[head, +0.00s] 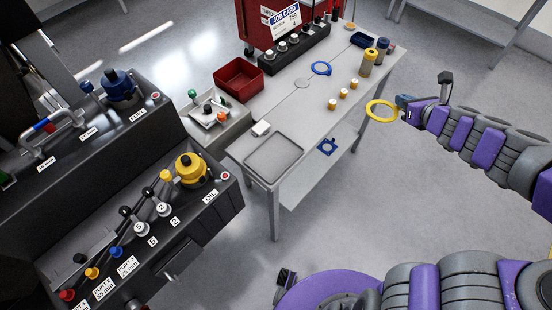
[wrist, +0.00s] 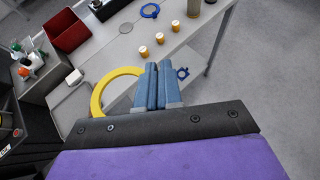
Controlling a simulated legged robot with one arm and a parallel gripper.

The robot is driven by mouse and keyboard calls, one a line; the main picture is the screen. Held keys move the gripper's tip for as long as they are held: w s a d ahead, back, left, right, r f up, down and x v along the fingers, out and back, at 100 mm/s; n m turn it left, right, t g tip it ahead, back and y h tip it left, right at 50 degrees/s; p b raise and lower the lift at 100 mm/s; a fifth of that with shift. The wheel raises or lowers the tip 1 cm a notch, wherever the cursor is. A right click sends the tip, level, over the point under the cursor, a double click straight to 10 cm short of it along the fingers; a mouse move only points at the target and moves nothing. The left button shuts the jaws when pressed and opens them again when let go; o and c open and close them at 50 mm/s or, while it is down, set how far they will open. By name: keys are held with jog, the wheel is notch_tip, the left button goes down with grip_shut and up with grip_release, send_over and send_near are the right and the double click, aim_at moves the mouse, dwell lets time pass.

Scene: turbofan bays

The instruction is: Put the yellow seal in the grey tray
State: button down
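The yellow seal (head: 382,111) is a flat ring held in the air at the right edge of the table in the head view. My gripper (head: 404,103) is shut on the ring's right side. In the wrist view the blue fingers of my gripper (wrist: 160,84) are close together, with the yellow seal (wrist: 99,92) sticking out to their left. The grey tray (head: 273,158) lies at the near left end of the table, and its inside looks empty. In the wrist view the tray (wrist: 75,103) is partly hidden behind the seal.
A red bin (head: 238,77) stands left of the table. A blue ring-shaped part (head: 327,147) is on the lower shelf.

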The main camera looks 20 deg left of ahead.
notch_tip(320, 180, down, 7)
jog(key=s+n+g+y+b, duration=0.1)
jog(key=n+b, duration=0.1)
jog(key=n+g+y+b, duration=0.6)
jog(key=n+g+b, duration=0.2)
jog(key=n+g, duration=0.15)
send_over(277, 146)
notch_tip(277, 146, down, 13)
jog(key=shift+d+r, duration=0.1)
jog(key=shift+r, duration=0.05)
jog(key=shift+f, duration=0.65)
jog(key=f, duration=0.2)
jog(key=f+b, duration=0.1)
jog(key=shift+a+f, duration=0.15)
jog(key=shift+a, duration=0.15)
jog(key=c, duration=1.6)
grip_release()
jog(key=shift+d, duration=0.2)
jog(key=o, duration=0.3)
